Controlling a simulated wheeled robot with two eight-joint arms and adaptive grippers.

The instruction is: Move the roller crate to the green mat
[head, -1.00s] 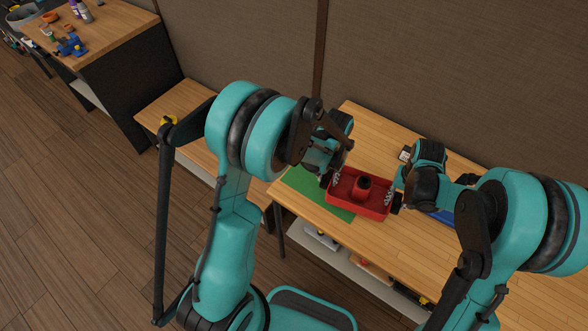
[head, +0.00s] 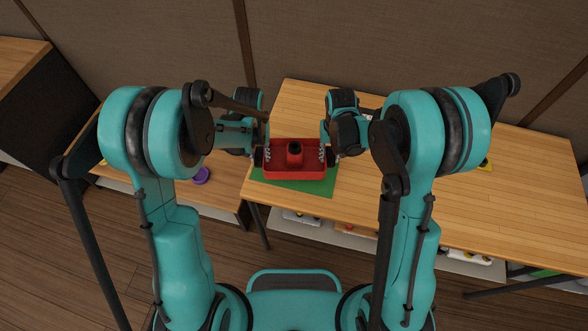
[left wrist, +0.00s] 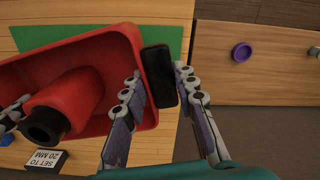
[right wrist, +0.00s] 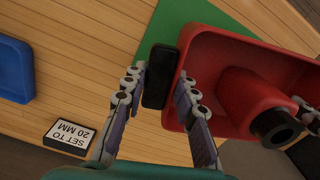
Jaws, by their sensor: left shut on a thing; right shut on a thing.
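The red roller crate (head: 310,173) holds an upright red roller with a black top (head: 295,150) and appears level. In the head view it overlaps the far part of the green mat (head: 300,187), which shows along its near side and right end. I cannot tell whether the crate touches the mat. My left gripper (head: 262,157) is shut on the black handle (left wrist: 158,75) at the crate's left end. My right gripper (head: 329,156) is shut on the black handle (right wrist: 160,75) at its right end.
The wooden table (head: 450,180) is largely clear to the right. A lower bench on the left carries a purple round object (head: 201,175).

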